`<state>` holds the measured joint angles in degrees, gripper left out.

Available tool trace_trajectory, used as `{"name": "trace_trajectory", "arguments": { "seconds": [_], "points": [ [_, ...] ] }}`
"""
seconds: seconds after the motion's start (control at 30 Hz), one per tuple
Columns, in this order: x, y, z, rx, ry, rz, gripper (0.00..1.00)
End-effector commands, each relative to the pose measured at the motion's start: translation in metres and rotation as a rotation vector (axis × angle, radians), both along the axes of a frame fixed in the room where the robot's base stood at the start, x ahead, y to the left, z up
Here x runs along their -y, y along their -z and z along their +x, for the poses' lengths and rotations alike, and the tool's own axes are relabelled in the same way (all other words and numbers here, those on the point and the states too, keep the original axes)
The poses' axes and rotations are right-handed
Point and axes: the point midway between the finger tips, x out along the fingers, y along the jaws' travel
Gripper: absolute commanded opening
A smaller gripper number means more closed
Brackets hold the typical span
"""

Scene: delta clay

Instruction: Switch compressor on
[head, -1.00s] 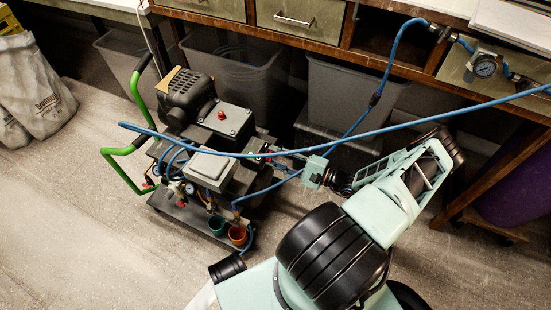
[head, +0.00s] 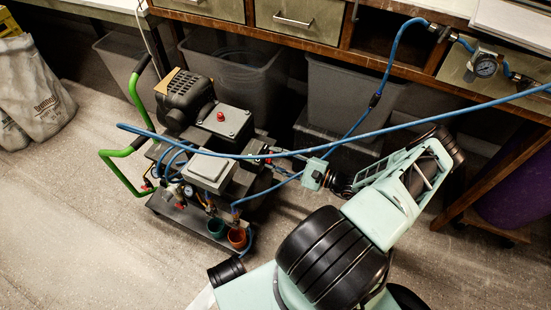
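The compressor (head: 185,95) stands on the floor left of the middle, with green handles (head: 122,172) on its left side. A grey box with a red knob (head: 220,117) sits on its top. A second, lighter grey box (head: 208,167) is nearer to me. My arm reaches in from the lower right, and my gripper (head: 276,161) is at the right side of the compressor, close to the grey boxes. The fingers are small and partly behind a blue hose, so I cannot tell whether they touch anything or how far apart they are.
A blue hose (head: 400,122) crosses the view above my gripper. A workbench with drawers (head: 300,18) runs along the back, with grey bins (head: 345,95) under it. The floor (head: 90,235) at the lower left is clear.

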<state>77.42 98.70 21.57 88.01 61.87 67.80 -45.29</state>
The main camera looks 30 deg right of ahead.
Motion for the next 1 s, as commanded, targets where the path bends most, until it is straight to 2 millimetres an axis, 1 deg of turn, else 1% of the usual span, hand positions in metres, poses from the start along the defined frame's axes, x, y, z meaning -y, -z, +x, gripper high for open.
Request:
{"name": "trace_trajectory", "arguments": {
  "seconds": [0.03, 0.1, 0.13, 0.47, 0.57, 0.9, 1.0],
  "points": [
    [0.001, 0.000, 0.000, -0.001, 0.001, 0.000, 0.41],
    [0.000, 0.000, 0.000, 0.000, 0.001, -0.001, 0.49],
    [0.000, 0.000, 0.000, 0.000, 0.001, -0.001, 0.51],
    [0.002, 0.000, -0.003, 0.000, 0.001, -0.001, 0.51],
    [0.010, 0.000, -0.011, 0.001, 0.001, -0.002, 0.51],
    [0.053, 0.000, -0.067, 0.000, 0.004, -0.003, 0.51],
    [0.063, 0.000, -0.080, 0.000, 0.002, -0.004, 0.51]
  ]
}}
